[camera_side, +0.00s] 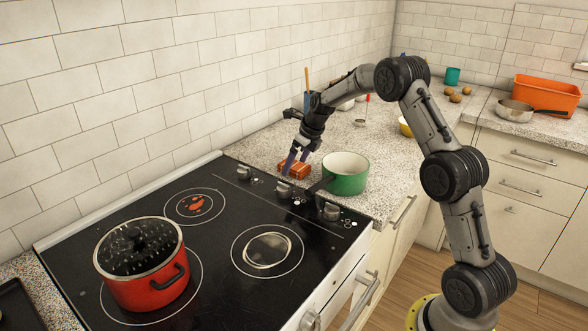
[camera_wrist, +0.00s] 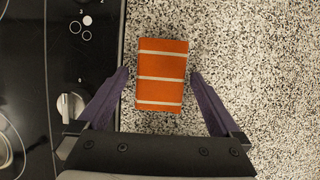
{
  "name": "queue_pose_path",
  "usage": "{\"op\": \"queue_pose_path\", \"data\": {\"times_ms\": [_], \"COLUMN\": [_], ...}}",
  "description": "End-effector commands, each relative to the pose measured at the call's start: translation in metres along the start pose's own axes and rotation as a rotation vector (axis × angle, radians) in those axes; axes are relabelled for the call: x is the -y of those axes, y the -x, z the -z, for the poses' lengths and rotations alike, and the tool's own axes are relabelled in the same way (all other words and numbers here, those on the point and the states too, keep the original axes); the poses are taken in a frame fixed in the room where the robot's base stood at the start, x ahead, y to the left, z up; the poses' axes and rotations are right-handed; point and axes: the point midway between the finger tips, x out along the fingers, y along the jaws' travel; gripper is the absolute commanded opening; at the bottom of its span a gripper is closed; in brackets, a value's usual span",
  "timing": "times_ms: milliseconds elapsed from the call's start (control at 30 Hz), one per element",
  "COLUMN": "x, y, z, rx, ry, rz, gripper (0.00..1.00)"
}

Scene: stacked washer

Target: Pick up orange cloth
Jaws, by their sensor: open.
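The orange cloth (camera_wrist: 162,66) is a folded rectangle with pale stripes. It lies flat on the speckled counter (camera_wrist: 245,55), close to the stove's edge. In the side view the cloth (camera_side: 288,171) shows behind and left of the green pot, partly hidden by my gripper. My gripper (camera_side: 300,158) points down over the cloth. In the wrist view my gripper (camera_wrist: 160,76) is open, with one purple finger on each side of the cloth's lower half and a gap on both sides. Nothing is held.
A green pot (camera_side: 345,176) stands right beside the cloth, its dark handle toward the stove. The black stove (camera_side: 215,255) has knobs (camera_side: 284,190) near the cloth and a red lidded pot (camera_side: 147,285). A utensil holder (camera_side: 308,100) stands behind my gripper.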

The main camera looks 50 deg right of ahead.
Motion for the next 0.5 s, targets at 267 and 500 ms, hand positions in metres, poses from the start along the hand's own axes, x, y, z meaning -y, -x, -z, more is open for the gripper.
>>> {"op": "queue_pose_path", "data": {"times_ms": [267, 500], "x": [-0.0001, 0.0001], "y": [-0.0038, -0.0035], "z": [-0.0005, -0.0004], "rx": [0.001, 0.001], "ry": [0.001, 0.001], "rz": [0.001, 0.001], "gripper": [1.0, 0.59]}}
